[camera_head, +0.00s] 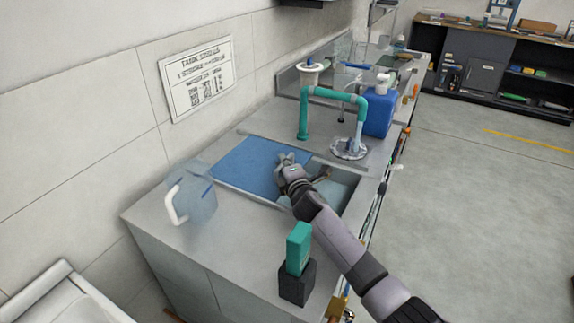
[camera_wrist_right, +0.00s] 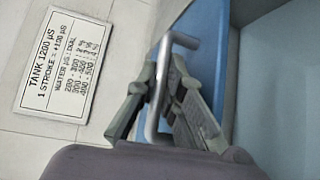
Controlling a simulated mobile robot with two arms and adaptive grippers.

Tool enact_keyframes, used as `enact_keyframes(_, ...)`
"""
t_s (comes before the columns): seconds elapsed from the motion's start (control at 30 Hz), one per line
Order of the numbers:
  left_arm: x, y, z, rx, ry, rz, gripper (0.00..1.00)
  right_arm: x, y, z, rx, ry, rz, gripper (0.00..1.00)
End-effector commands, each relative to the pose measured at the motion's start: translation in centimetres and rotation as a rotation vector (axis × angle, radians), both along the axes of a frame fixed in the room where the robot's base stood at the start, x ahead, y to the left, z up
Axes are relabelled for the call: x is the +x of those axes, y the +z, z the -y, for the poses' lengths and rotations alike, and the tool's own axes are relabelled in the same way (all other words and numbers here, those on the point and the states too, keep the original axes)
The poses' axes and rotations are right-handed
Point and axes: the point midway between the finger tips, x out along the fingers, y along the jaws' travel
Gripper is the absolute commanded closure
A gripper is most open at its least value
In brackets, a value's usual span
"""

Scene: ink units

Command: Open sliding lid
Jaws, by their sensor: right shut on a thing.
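The sliding lid (camera_head: 243,168) is a flat blue panel over the left part of a tank sunk in the grey counter. The tank (camera_head: 338,190) shows its light blue inside to the right of the lid, partly hidden by my right arm. My right gripper (camera_head: 284,160) is at the lid's right side. In the right wrist view its fingers (camera_wrist_right: 165,80) are shut on a bent grey metal handle (camera_wrist_right: 154,115), beside the blue lid (camera_wrist_right: 208,45). My left gripper is not in view.
A translucent jug (camera_head: 198,205) with a white handle stands on the counter at left. A teal block in a black holder (camera_head: 297,283) is at the front. A teal pipe (camera_head: 303,115) and blue canister (camera_head: 380,114) stand behind the tank. A sign (camera_head: 197,78) hangs on the wall.

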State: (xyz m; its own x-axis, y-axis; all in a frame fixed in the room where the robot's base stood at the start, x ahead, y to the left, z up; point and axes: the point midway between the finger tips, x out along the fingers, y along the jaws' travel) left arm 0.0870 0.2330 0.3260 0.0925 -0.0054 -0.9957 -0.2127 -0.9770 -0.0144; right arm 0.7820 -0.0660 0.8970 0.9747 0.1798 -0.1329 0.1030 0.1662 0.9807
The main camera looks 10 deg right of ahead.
Motion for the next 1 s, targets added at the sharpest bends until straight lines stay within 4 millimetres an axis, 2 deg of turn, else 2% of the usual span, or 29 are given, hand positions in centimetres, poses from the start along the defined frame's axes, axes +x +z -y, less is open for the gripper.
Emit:
enact_keyframes(0.07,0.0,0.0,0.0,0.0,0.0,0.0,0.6,0.0,0.1,0.0,-0.004,0.001,0.003,1.0)
enact_keyframes(0.1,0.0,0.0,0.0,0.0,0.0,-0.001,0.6,0.0,0.1,0.0,-0.003,0.001,0.002,0.89)
enact_keyframes(0.2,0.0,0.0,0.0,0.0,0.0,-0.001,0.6,0.0,0.0,0.0,-0.002,0.0,0.001,0.82)
enact_keyframes(0.63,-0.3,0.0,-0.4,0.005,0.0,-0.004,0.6,-0.6,0.1,0.2,-0.001,-0.001,0.002,0.82)
enact_keyframes(0.77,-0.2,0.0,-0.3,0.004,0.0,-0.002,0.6,-1.9,0.2,0.5,-0.002,0.001,0.002,0.82)
enact_keyframes(1.0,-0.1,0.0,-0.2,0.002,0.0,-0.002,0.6,-5.8,0.7,1.1,-0.001,0.003,0.002,0.82)
